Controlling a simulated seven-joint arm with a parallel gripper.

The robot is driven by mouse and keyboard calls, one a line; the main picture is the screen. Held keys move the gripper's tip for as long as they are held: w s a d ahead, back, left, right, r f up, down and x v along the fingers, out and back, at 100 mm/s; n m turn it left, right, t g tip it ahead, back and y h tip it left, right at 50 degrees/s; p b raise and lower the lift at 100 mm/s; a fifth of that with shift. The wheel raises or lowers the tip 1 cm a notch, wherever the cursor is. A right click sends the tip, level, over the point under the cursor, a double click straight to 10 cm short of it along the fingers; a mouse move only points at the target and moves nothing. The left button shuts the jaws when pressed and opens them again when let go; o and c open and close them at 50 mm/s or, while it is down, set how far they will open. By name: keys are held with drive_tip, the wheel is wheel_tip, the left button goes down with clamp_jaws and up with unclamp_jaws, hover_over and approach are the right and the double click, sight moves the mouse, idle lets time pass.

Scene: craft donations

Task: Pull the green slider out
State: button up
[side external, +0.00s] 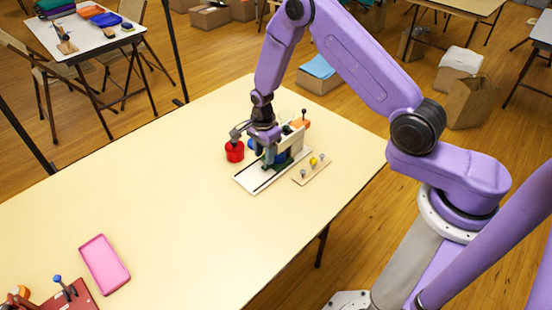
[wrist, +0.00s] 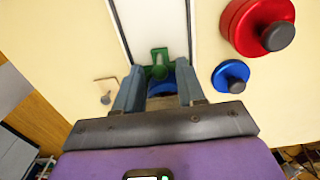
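The green slider (wrist: 159,62) shows in the wrist view at the near end of a white track board (wrist: 148,22), between the tips of my gripper's fingers (wrist: 160,78). The fingers stand apart, with visible space around the slider. A blue part (wrist: 168,88) sits between them, partly hidden. In the side external view my gripper (side external: 266,146) points down at the upright cream panel (side external: 297,140) behind the white track board (side external: 256,181). A bit of green (side external: 281,157) shows low beside the panel; my gripper hides much of this area.
A red knobbed cylinder (side external: 235,151) stands just left of the track, with a smaller blue one (wrist: 230,76) near it. A wooden strip with small knobs (side external: 312,171) lies to the right. A pink tray (side external: 104,264) lies front left. The middle of the table is clear.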

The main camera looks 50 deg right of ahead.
clamp_jaws()
drive_tip(key=shift+a, duration=5.1)
drive_tip(key=shift+o, duration=0.2)
unclamp_jaws()
wheel_tip(320, 180, up, 8)
drive_tip(key=shift+f, duration=0.25)
